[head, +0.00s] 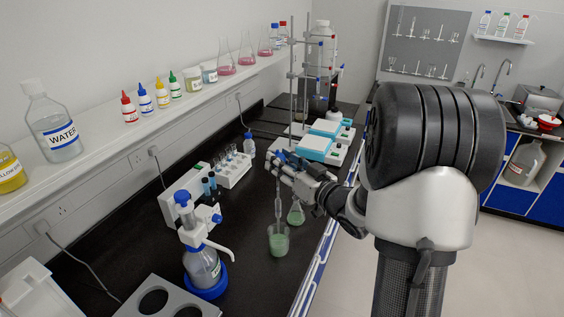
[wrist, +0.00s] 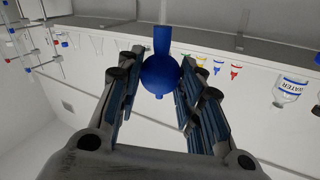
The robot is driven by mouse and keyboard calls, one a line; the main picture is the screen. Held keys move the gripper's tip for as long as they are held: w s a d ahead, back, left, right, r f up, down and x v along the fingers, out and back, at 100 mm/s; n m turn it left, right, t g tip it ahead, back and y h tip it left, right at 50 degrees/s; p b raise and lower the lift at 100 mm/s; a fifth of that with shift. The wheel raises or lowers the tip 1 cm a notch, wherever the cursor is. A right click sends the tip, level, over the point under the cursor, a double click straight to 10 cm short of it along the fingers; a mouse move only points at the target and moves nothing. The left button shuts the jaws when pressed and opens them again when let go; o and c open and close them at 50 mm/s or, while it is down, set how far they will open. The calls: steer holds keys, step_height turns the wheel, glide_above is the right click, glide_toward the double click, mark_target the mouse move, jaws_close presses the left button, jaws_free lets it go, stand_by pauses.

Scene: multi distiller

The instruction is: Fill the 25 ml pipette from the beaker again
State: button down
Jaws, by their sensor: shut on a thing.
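The pipette (head: 278,206) is a thin clear glass tube with a wider middle, hanging upright below my gripper (head: 281,168). Its blue bulb (wrist: 160,72) sits between my two fingers (wrist: 155,92) in the wrist view, and the gripper is shut on it. The beaker (head: 278,241) stands on the black bench directly below, with green liquid inside. The pipette's lower end is at or just inside the beaker's mouth; I cannot tell its depth. Any liquid level inside the pipette is too small to make out.
A conical flask (head: 296,213) with pale green liquid stands just behind the beaker. A blue-topped dispenser bottle (head: 203,265) stands left, with a rack of vials (head: 233,170) farther back. Stirrer hotplates (head: 318,146) and clamp stands are beyond my gripper. The bench's front edge is close right.

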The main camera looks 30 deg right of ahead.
step_height(320, 180, down, 5)
steer(key=b, duration=0.4)
steer(key=shift+f, duration=0.15)
stand_by(0.4)
steer(key=c, duration=1.6)
jaws_free()
steer(key=c, duration=0.4)
steer(key=o, duration=0.4)
steer(key=c, duration=0.3)
steer(key=shift+o, duration=1.3)
steer(key=shift+c, duration=0.6)
